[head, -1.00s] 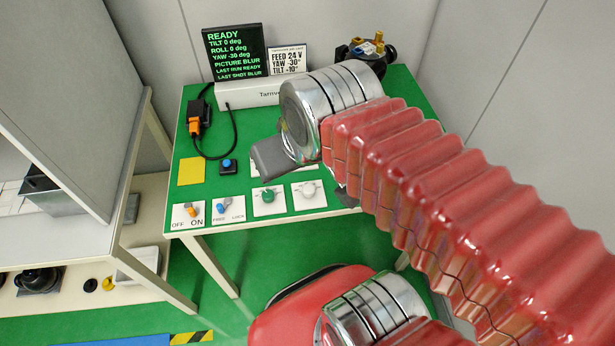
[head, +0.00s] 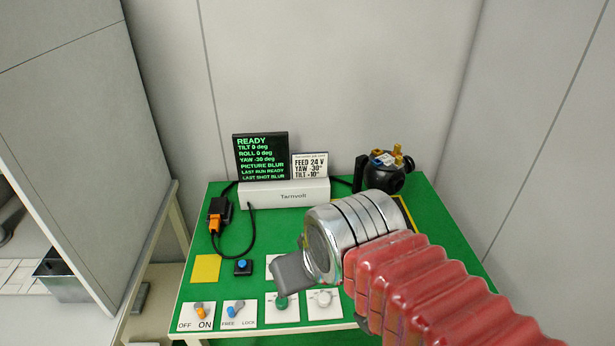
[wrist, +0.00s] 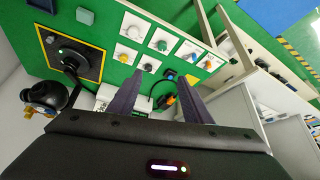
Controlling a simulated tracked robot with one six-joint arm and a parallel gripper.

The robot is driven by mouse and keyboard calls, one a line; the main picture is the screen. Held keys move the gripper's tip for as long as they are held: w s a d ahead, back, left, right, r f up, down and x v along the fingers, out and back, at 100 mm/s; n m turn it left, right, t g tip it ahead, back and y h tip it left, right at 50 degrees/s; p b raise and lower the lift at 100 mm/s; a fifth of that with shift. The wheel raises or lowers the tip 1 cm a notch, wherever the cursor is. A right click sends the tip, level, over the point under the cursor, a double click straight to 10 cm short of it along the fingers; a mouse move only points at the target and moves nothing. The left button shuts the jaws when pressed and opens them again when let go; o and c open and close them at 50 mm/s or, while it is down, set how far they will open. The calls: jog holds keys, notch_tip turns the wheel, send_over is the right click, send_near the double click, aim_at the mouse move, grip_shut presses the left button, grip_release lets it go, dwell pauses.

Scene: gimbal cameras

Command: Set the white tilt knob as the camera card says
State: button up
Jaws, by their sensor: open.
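The white tilt knob (head: 323,299) sits on a white plate at the table's front edge, right of the green knob (head: 281,303). In the wrist view the white knob (wrist: 133,32) shows beyond the fingers, up and left. The camera card (head: 310,166) reads FEED 24 V, YAW -30°, TILT -10°. The screen (head: 262,157) reads READY, TILT 0 deg, ROLL 0 deg, YAW -30 deg, PICTURE BLUR. My gripper (wrist: 159,88) is open, with nothing between its fingers. In the head view its fingertips are mostly hidden; its grey part hangs above the green knob's plate.
An orange switch (head: 200,309) and a blue FREE/LOCK knob (head: 235,311) stand at the front left. A blue button (head: 242,265), a yellow square (head: 206,268) and a cabled orange plug (head: 216,224) lie behind. The black gimbal camera (head: 386,172) stands at the back right.

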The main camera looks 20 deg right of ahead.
jog(key=shift+d, duration=0.1)
jog(key=n+g, duration=0.3)
jog(key=g, duration=0.3)
send_over(324, 297)
notch_tip(324, 297, down, 11)
jog(key=shift+f, duration=0.15)
jog(key=shift+f, duration=0.15)
notch_tip(324, 297, down, 14)
jog(key=shift+r, duration=0.25)
dwell(0.7)
jog(key=shift+c, duration=0.3)
